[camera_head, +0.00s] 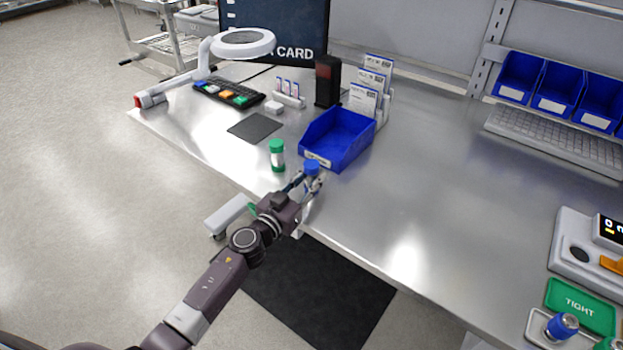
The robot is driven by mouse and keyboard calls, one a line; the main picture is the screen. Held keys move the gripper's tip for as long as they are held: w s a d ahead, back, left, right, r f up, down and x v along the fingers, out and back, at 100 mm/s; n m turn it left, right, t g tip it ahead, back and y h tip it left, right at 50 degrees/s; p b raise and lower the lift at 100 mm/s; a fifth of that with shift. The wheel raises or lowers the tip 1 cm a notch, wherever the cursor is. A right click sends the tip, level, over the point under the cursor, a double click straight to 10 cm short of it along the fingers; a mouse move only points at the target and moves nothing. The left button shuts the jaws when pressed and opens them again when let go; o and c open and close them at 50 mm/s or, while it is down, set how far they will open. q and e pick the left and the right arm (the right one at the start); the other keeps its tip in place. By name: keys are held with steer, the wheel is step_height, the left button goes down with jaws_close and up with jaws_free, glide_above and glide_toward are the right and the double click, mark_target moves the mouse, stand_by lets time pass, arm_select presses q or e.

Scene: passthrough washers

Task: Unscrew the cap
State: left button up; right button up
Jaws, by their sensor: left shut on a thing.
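My left gripper (306,183) is at the front edge of the metal workbench, shut on a blue-capped container. The blue cap (311,167) shows above the fingers; the body below is mostly hidden by the fingers. A second container with a green cap (276,146) stands upright on the bench, left of and behind the gripper, apart from it. A blue-capped piece (562,325) stands in a small tray at the lower right, beside a green pad marked TIGHT (580,306). My right gripper is not in view.
An open blue bin (345,153) stands just behind the gripper. A device with a display (590,247) is at the right. The bench middle (450,180) is clear.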

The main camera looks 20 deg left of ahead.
arm_select(q)
jaws_close()
steer(key=shift+r, duration=0.1)
step_height(320, 180, up, 10)
steer(key=p, duration=0.6)
steer(key=shift+r+p, duration=0.15)
steer(key=shift+p, duration=0.15)
step_height(320, 180, up, 10)
steer(key=p, duration=0.1)
steer(key=shift+f, duration=0.2)
